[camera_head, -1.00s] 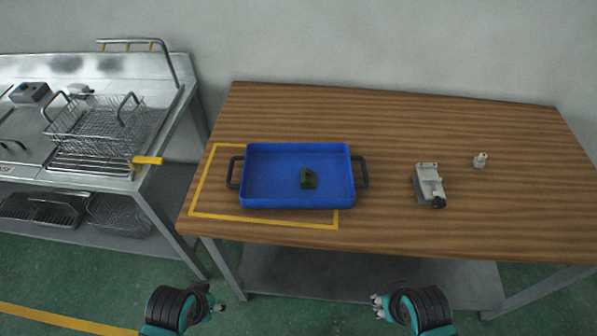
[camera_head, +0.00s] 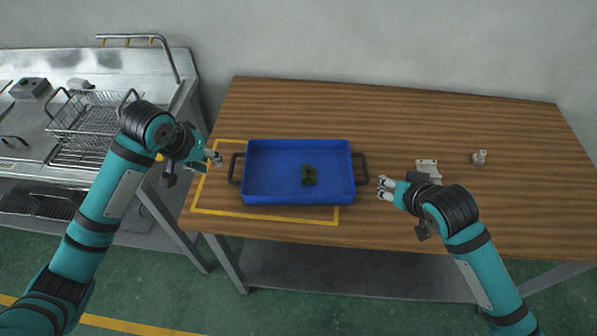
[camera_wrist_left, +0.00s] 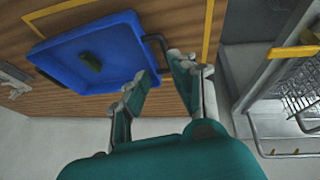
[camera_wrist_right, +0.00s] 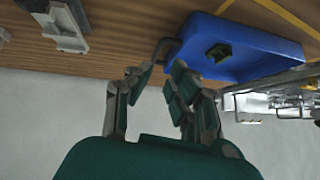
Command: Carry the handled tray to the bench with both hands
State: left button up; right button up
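The blue handled tray (camera_head: 275,192) lies flat on the wooden table, mostly inside a yellow taped outline. It has a dark handle at its left end (camera_head: 235,169) and another at its right end (camera_head: 361,169). A small dark green block (camera_head: 309,176) lies in it. My left gripper (camera_head: 215,158) is just left of the left handle, apart from it; its fingers stand apart and empty in the left wrist view (camera_wrist_left: 155,75). My right gripper (camera_head: 384,187) is just right of the right handle, open and empty in the right wrist view (camera_wrist_right: 160,78).
A grey device (camera_head: 428,168) sits on the table behind my right gripper, partly hidden. A small light fitting (camera_head: 479,157) stands farther right. A metal bench (camera_head: 130,62) with a wire rack (camera_head: 88,117) is at the left. The table behind the tray is clear.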

aim_at(231, 168)
pick_arm(q)
jog(key=shift+w+a+r+n, duration=0.15)
jog(key=shift+w+a+r, duration=0.15)
jog(key=shift+r, duration=0.25)
jog(key=shift+w+a+r+n, duration=0.15)
jog(key=shift+w+r, duration=0.15)
jog(key=shift+r, duration=0.2)
pick_arm(e)
jog(key=shift+w+d+r, duration=0.1)
jog(key=shift+w+r, duration=0.4)
jog(key=shift+r, duration=0.05)
pick_arm(q)
jog(key=shift+f, duration=0.1)
